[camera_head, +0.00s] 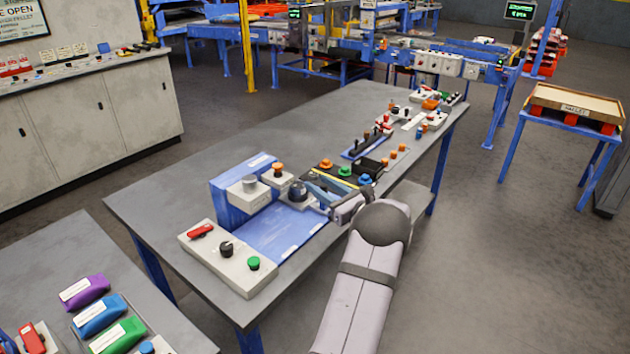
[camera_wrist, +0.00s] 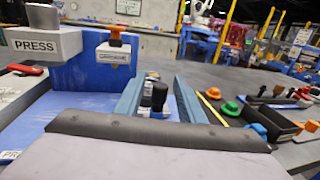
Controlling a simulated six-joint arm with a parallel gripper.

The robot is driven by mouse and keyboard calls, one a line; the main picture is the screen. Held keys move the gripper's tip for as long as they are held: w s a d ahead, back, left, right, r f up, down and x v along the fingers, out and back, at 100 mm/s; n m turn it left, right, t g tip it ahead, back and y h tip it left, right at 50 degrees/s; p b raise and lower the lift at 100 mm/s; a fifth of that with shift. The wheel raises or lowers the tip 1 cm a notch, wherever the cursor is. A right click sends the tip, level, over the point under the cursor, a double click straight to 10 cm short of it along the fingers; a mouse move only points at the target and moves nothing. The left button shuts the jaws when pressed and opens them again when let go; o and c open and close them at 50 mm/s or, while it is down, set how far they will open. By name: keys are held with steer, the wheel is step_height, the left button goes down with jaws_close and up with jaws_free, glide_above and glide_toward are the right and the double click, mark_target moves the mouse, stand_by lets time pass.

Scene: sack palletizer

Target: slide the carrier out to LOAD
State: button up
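A black knob (camera_head: 298,190) stands on a small pale block beside the blue press station (camera_head: 228,205). I cannot tell for certain that this is the carrier, and no LOAD mark is readable. In the wrist view the black knob (camera_wrist: 159,96) shows between the two blue-grey fingers of my gripper (camera_wrist: 160,82). The fingers are apart, with gaps visible on both sides of the knob. In the head view my gripper (camera_head: 314,189) is low, just right of the knob. Whether the fingers reach around it is unclear.
A grey block marked PRESS (camera_wrist: 42,42) overhangs the blue bed on the left. An orange knob (camera_wrist: 115,36) tops a labelled grey box behind. A panel (camera_head: 228,258) with red, black and green controls lies in front. Coloured knobs and a dark tray (camera_wrist: 270,120) stand to the right.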

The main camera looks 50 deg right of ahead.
steer(key=shift+w+d, duration=0.15)
steer(key=shift+w, duration=0.6)
steer(key=shift+w+d, duration=0.15)
steer(key=shift+w, duration=0.55)
jaws_close()
steer(key=shift+d, duration=0.1)
steer(key=d+b, duration=0.1)
steer(key=d, duration=0.2)
steer(key=shift+d+f+b, duration=0.1)
steer(key=shift+d+b, duration=0.05)
steer(key=shift+b, duration=0.15)
steer(key=shift+d, duration=0.25)
steer(key=shift+s+d+r, duration=0.1)
steer(key=shift+d+r, duration=0.1)
steer(key=shift+r, duration=0.05)
